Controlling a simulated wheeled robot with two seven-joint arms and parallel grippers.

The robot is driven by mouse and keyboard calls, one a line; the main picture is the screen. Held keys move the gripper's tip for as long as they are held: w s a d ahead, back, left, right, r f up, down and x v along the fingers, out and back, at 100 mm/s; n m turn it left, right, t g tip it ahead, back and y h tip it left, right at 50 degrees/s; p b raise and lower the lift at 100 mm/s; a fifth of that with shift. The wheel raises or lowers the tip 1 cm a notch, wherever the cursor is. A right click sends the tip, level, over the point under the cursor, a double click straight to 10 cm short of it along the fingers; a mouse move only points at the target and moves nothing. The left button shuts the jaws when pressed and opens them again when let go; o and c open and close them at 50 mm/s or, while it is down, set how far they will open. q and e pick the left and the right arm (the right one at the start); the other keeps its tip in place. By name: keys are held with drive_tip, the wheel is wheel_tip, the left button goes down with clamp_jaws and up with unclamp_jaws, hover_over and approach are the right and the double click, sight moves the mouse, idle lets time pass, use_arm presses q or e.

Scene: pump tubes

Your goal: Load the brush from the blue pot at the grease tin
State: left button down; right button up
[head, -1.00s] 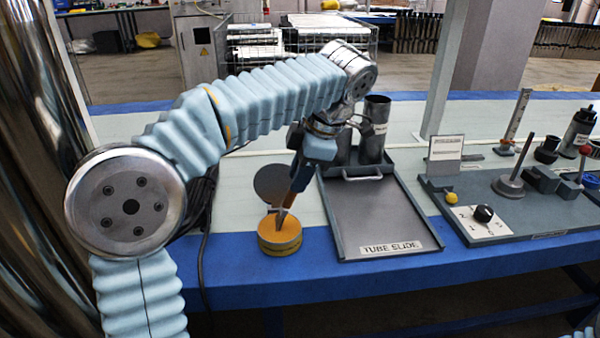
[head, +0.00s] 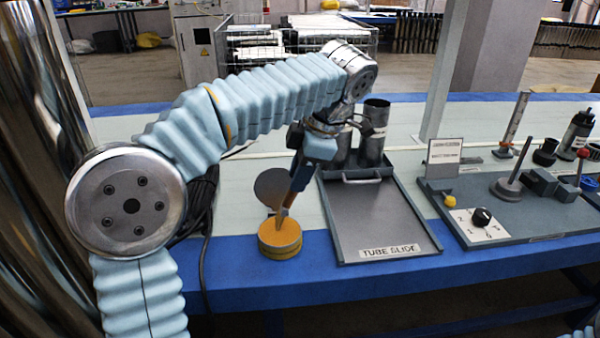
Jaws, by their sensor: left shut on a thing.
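A round orange-yellow tin (head: 280,247), which looks like the grease tin, stands near the front of the bench. A dark grey disc (head: 271,188) stands up behind it. My left gripper (head: 291,200) points down over the tin, shut on a thin object that looks like the brush, mostly hidden by the fingers. The object's lower end is at the top of the tin; I cannot tell whether it touches the contents. I cannot make out a blue pot at the tin. My right gripper is not in view.
A grey tray (head: 376,215) labelled TUBE SLIDE lies right of the tin, with metal cylinders (head: 371,145) behind. Further right is a grey board (head: 470,187) with a knob (head: 481,216), a yellow ball (head: 449,201) and posts. A dark cable hangs left of the tin.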

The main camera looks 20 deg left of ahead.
use_arm(q)
wheel_tip(320, 180, up, 4)
drive_tip(key=p, duration=0.2)
drive_tip(key=shift+p, duration=0.4)
drive_tip(key=shift+r+p, duration=0.45)
drive_tip(key=shift+r, duration=0.35)
